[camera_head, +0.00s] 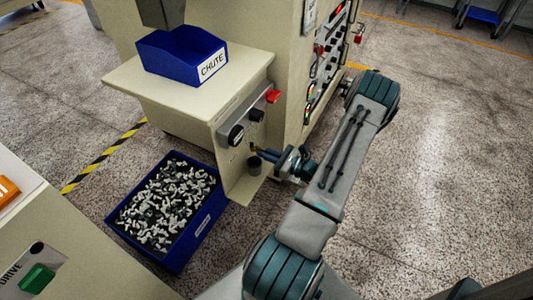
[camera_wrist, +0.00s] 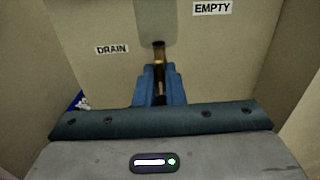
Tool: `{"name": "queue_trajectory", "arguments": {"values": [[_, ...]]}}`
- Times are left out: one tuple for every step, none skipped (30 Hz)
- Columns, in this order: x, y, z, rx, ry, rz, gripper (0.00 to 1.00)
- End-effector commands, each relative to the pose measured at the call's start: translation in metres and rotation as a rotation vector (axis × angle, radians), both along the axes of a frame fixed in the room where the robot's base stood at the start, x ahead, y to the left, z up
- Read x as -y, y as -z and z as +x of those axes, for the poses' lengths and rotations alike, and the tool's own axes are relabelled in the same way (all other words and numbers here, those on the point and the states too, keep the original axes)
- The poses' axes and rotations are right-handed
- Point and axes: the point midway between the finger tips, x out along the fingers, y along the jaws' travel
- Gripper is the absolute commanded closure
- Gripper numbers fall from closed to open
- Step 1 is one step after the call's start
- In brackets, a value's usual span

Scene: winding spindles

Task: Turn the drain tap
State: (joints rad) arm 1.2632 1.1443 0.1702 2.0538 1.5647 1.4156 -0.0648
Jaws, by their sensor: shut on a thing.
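The drain tap (camera_wrist: 159,62) is a small brass-coloured piece on a beige panel, seen between the blue fingers of my gripper (camera_wrist: 159,85) in the wrist view. The fingers are shut on it, and they hide most of its lower part. A DRAIN label (camera_wrist: 112,49) is to its left and an EMPTY label (camera_wrist: 212,7) to its upper right. The tap's turn angle is hard to tell.
A black knob (camera_head: 236,135) and a red switch (camera_head: 273,96) sit on the panel above my gripper. A blue CHUTE bin (camera_head: 160,62) stands on the ledge. A blue crate (camera_head: 187,240) of black and white parts is on the floor at left.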

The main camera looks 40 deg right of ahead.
Motion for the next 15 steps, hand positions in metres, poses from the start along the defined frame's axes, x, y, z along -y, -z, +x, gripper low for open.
{"name": "queue_trajectory", "arguments": {"values": [[0.0008, 0.0002, -0.0001, 0.000, 0.001, -0.002, 1.00], [0.0008, 0.0002, -0.0001, 0.000, 0.001, -0.002, 1.00], [0.0008, 0.0002, -0.0001, 0.000, 0.001, -0.002, 1.00], [0.0008, 0.0002, -0.0001, 0.000, 0.001, -0.002, 0.83], [0.0008, 0.0002, -0.0001, 0.000, 0.001, -0.002, 0.74], [0.0007, 0.0002, 0.0000, 0.000, 0.001, -0.002, 0.69], [0.0005, 0.0002, 0.0000, 0.000, 0.001, -0.002, 0.69], [0.0005, 0.0002, 0.0001, -0.001, 0.001, -0.001, 0.69], [0.0004, 0.0001, 0.0001, -0.001, 0.000, -0.001, 0.69], [0.0003, 0.0001, 0.0001, -0.001, 0.000, -0.001, 0.69], [0.0001, 0.0001, 0.0002, -0.001, 0.000, -0.001, 0.69], [0.0001, 0.0001, 0.0003, -0.001, 0.000, -0.001, 0.69], [0.0001, 0.0001, 0.0001, 0.000, 0.000, -0.001, 0.69], [0.0002, 0.0000, -0.0002, 0.000, 0.000, 0.000, 0.69], [0.0008, 0.0000, -0.0013, 0.000, 0.000, 0.000, 0.69]]}}
